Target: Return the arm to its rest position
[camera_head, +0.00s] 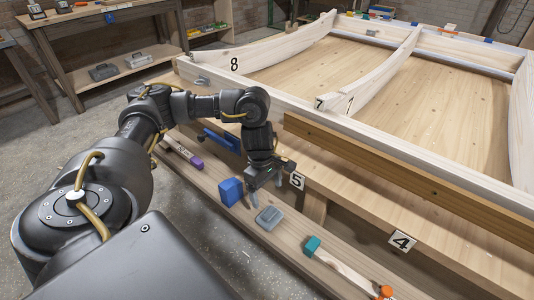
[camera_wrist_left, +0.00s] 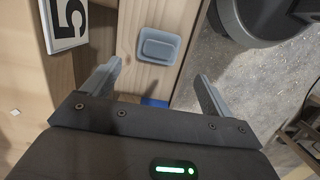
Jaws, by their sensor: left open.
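My left arm comes in from the left in the head view and bends down over the low wooden shelf. My left gripper (camera_head: 268,194) points down above the shelf, between a blue block (camera_head: 231,191) and a grey box-like object (camera_head: 269,217). In the left wrist view the two fingers of the gripper (camera_wrist_left: 158,88) are spread apart with nothing between them. The grey object (camera_wrist_left: 158,46) lies on the shelf beyond the fingertips, apart from them. My right gripper is not in view.
A wooden frame (camera_head: 295,107) with number plates stands behind the shelf (camera_head: 225,221). A blue clamp (camera_head: 219,140), a purple-ended tool (camera_head: 182,154) and a teal-and-orange-ended tool (camera_head: 345,267) lie along it. A workbench (camera_head: 105,55) stands at the back left. The floor (camera_head: 70,135) between is clear.

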